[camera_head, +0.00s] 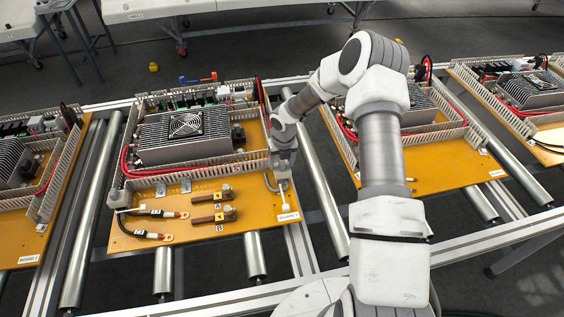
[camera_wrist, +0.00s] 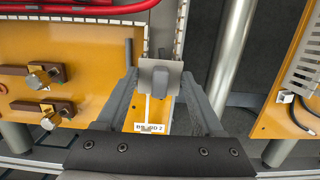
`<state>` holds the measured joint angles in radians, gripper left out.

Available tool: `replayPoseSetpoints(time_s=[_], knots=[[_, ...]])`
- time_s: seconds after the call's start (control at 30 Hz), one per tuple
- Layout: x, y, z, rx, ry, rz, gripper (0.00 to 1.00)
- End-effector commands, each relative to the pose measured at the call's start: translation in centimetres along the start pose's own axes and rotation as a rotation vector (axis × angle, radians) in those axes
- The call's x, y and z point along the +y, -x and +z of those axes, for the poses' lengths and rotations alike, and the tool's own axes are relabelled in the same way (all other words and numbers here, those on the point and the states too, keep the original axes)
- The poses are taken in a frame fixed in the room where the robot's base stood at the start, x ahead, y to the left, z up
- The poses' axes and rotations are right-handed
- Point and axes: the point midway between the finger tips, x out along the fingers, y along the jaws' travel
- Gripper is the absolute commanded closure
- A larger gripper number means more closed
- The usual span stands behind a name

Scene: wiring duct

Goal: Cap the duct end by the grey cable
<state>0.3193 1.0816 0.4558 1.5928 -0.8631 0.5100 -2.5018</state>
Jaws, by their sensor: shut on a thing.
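My gripper (camera_head: 284,172) is over the right side of the middle board, where the right-hand duct runs down. In the wrist view my gripper (camera_wrist: 160,78) is shut on a small grey end cap (camera_wrist: 146,68), a flat plate with a darker block on it. The duct (camera_wrist: 180,28), with slotted walls, runs straight behind the cap. The cap hides the duct's end, so I cannot tell whether they touch. A grey cable (camera_head: 267,182) bends out beside my gripper. A pale cable (camera_wrist: 148,108) shows just below the cap.
The left duct end (camera_head: 119,198) is near those cables. Rollers (camera_head: 255,255) and neighbouring boards (camera_head: 420,165) lie alongside.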

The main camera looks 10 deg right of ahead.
Motion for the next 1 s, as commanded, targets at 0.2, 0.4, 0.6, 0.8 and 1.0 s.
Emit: replayPoseSetpoints(time_s=[0.2,0.4,0.6,0.8,1.0], knots=[[0.0,-0.7,-0.1,0.0,0.0,0.0,0.83],[0.0,-1.2,-0.2,0.0,0.0,0.0,0.83],[0.0,-1.2,-0.2,0.0,0.0,0.0,0.11],[0.0,-1.2,-0.2,0.0,0.0,0.0,0.0],[0.0,-0.6,-0.1,-0.001,0.0,0.0,0.0]])
